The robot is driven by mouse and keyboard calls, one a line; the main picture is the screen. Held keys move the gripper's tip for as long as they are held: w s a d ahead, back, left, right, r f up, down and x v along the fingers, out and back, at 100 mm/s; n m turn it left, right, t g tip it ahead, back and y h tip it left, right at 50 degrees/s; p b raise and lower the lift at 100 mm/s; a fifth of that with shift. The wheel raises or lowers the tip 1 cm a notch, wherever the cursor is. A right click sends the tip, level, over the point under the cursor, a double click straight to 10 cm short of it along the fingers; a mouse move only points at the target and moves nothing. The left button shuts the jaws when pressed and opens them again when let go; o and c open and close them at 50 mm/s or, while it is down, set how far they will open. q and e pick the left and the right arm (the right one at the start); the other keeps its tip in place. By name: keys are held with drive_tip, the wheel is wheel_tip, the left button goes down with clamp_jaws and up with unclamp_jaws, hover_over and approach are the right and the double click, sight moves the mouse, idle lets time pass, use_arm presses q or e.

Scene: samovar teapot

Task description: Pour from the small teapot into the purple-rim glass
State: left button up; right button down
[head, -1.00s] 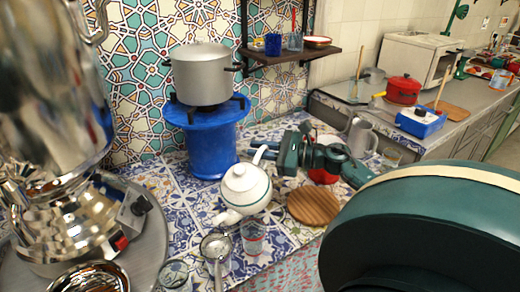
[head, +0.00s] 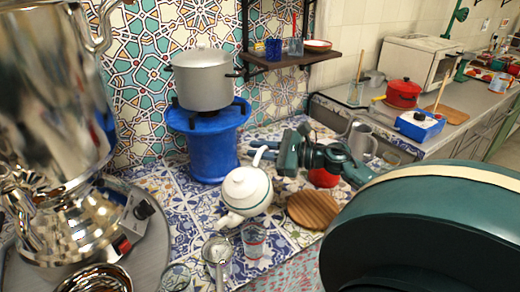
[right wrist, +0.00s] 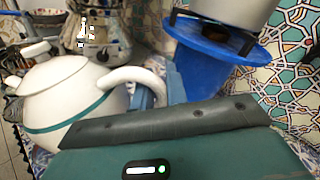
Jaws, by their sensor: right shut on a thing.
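The small white teapot (head: 247,192) with a green band is tilted, spout toward the lower left in the head view. My right gripper (head: 272,157) is shut on its handle. The right wrist view shows the teapot (right wrist: 65,95) and the gripper's fingers (right wrist: 155,92) at the handle. A glass with reddish marks (head: 254,241) stands just below and right of the spout. Another clear glass (head: 176,279) stands farther left. I cannot make out which rim is purple. No stream of liquid is visible. My left gripper is not in view.
A metal strainer (head: 217,252) lies between the two glasses. The shiny samovar (head: 50,110) stands at left on a round tray (head: 150,255). A blue stove (head: 208,140) with a grey pot (head: 203,80) stands behind. A round wooden board (head: 313,208) lies right of the teapot.

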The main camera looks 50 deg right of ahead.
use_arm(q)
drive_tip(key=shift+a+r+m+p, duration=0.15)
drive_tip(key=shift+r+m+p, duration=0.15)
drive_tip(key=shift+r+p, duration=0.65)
use_arm(e)
drive_tip(key=shift+s+a+r+n, duration=0.1)
drive_tip(key=shift+a+r+n, duration=0.15)
drive_tip(key=shift+r, duration=0.35)
drive_tip(key=shift+a+r+n, duration=0.1)
drive_tip(key=shift+r+n, duration=0.25)
drive_tip(key=shift+r, duration=0.25)
use_arm(q)
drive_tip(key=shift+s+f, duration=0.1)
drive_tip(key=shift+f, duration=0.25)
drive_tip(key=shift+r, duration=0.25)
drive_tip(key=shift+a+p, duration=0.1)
drive_tip(key=shift+p, duration=0.25)
use_arm(e)
drive_tip(key=shift+a+r, duration=0.15)
drive_tip(key=shift+r, duration=0.3)
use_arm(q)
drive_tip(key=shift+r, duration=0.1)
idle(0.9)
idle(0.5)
